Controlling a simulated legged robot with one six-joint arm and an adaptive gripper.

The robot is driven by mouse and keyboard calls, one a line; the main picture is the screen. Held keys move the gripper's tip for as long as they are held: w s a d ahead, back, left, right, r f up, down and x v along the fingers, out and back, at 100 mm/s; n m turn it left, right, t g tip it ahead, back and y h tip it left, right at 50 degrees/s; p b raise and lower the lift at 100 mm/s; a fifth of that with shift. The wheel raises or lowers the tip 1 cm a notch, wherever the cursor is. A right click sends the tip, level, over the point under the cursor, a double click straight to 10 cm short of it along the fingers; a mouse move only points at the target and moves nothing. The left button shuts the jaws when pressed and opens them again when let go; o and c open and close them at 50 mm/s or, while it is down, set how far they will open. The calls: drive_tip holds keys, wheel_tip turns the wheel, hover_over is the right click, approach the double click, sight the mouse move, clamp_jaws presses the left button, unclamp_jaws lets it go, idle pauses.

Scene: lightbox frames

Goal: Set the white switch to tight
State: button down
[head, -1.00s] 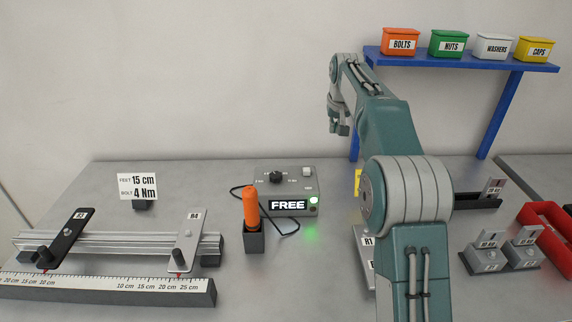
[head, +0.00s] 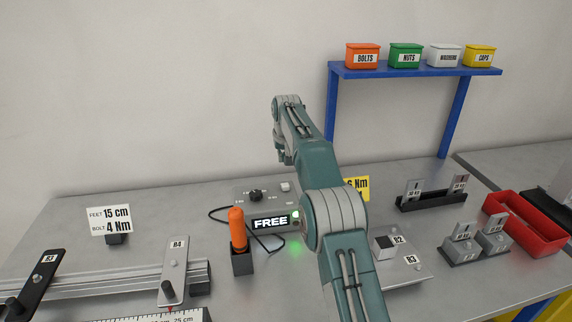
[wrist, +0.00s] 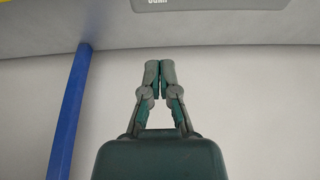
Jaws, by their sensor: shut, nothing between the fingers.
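A grey control box (head: 262,212) stands at the back middle of the bench, with a lit FREE display (head: 271,223), a green light and a black knob (head: 256,195). A small white switch (head: 285,187) sits on its top at the right; its setting is too small to read. My gripper (head: 281,158) hangs in the air above and behind the box, apart from it. In the wrist view my gripper (wrist: 160,66) has its fingertips together with nothing between them, against the wall. My arm hides the box's right end.
An orange-handled tool (head: 237,229) stands in a dark holder in front of the box, with a black cable beside it. A rail (head: 110,282) lies left. A blue shelf (head: 420,71) with bins, a red tray (head: 525,225) and grey blocks are right.

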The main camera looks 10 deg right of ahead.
sight(285, 187)
drive_tip(key=x, duration=0.3)
drive_tip(key=shift+a+f, duration=0.3)
drive_tip(key=shift+a, duration=0.1)
drive_tip(key=f, duration=0.4)
drive_tip(key=shift+s+d, duration=0.15)
drive_tip(key=shift+d, duration=0.1)
drive_tip(key=shift+s+d+f, duration=0.1)
drive_tip(key=shift+s+d, duration=0.1)
drive_tip(key=shift+s, duration=0.3)
drive_tip(key=shift+s+d, duration=0.15)
drive_tip(key=shift+s, duration=0.4)
drive_tip(key=shift+a, duration=0.2)
